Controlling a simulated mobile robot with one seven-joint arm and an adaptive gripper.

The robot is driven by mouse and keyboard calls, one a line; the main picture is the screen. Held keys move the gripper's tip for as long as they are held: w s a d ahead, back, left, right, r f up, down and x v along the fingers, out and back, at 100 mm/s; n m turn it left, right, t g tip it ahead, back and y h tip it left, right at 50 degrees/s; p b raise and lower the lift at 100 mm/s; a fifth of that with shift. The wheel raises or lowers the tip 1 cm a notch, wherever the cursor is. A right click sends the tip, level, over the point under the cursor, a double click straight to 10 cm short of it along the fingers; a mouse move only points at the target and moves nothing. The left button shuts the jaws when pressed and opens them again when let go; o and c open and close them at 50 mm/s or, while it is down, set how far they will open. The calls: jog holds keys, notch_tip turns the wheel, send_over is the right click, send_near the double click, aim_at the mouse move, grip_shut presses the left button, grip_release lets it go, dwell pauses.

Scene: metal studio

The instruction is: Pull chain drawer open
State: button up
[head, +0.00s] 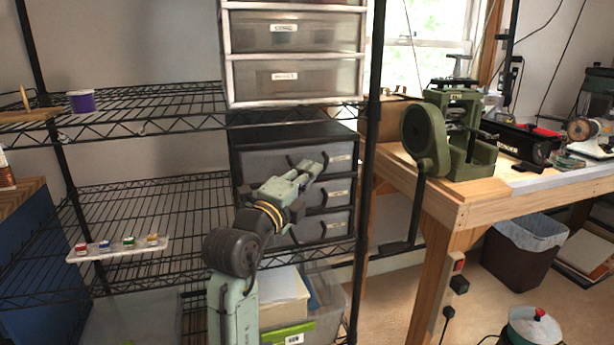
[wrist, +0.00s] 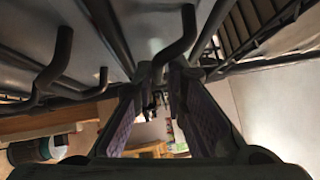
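A black drawer unit (head: 340,139) stands on the middle shelf, with three grey-fronted drawers, dark curved handles and small labels. The labels are too small to read, so I cannot tell which is the chain drawer. My gripper (head: 314,170) is in front of the top drawer (head: 342,160), near its right side; the arm hides part of the fronts. The drawers look closed. In the wrist view my gripper (wrist: 162,88) has its two fingers apart. A dark curved handle (wrist: 180,42) reaches down close to the fingertips; I cannot tell whether they touch it.
A white-framed drawer unit (head: 294,49) stands above. The wire shelf holds a purple cup (head: 81,101) and a white strip with small coloured items (head: 118,248). Bins sit below the drawers. A wooden workbench (head: 464,205) with a green machine (head: 460,130) stands to the right.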

jog(key=shift+f, duration=0.1)
grip_shut()
jog(key=shift+f, duration=0.1)
dwell(0.3)
